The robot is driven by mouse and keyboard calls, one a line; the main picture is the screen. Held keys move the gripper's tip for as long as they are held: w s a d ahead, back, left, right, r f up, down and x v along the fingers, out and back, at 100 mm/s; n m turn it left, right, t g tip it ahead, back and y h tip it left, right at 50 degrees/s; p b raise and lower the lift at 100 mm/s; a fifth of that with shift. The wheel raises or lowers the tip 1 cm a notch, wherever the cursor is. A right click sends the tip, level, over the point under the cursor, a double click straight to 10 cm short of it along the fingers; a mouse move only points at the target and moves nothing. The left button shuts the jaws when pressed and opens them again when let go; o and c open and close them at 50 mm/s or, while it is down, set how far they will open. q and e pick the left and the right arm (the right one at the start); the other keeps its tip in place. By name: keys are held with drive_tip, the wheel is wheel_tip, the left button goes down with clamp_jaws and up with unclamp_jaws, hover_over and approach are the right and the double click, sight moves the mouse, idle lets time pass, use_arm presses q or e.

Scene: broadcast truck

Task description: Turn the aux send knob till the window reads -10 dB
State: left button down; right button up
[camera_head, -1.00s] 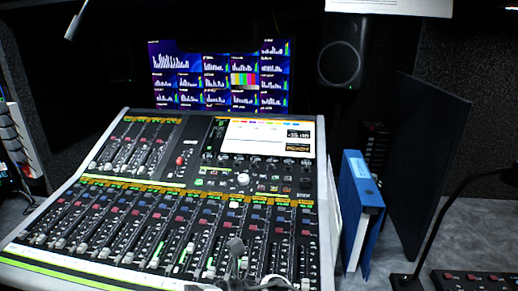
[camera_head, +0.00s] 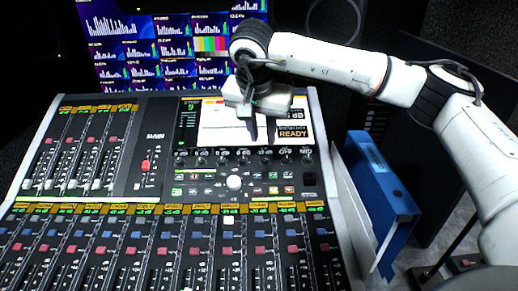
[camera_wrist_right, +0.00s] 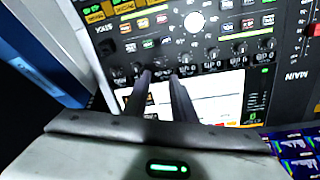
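The mixing console (camera_head: 150,190) fills the lower head view. A row of small dark knobs (camera_head: 245,157) runs below its screen (camera_head: 215,132); I cannot tell which one is the aux send knob. The readout window (camera_head: 294,131) at the screen's right shows "READY" under digits too small to read. My right gripper (camera_head: 262,138) hangs over the screen, fingers pointing down. In the right wrist view its fingertips (camera_wrist_right: 161,75) are apart with a gap, close to the knob row (camera_wrist_right: 187,58); contact cannot be told. My left gripper is not in view.
A larger white knob (camera_head: 234,181) stands below the row, with lit buttons around it. Faders fill the console's front and left. A blue binder (camera_head: 382,195) stands right of the console. Monitors (camera_head: 165,45) are behind, and a speaker (camera_head: 335,18) is at the back.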

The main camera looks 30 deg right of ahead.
sight(265, 158)
drive_tip(key=x, duration=0.9)
drive_tip(key=shift+a+f+p, duration=0.15)
drive_tip(key=shift+p, duration=0.15)
drive_tip(key=shift+c, duration=0.3)
clamp_jaws()
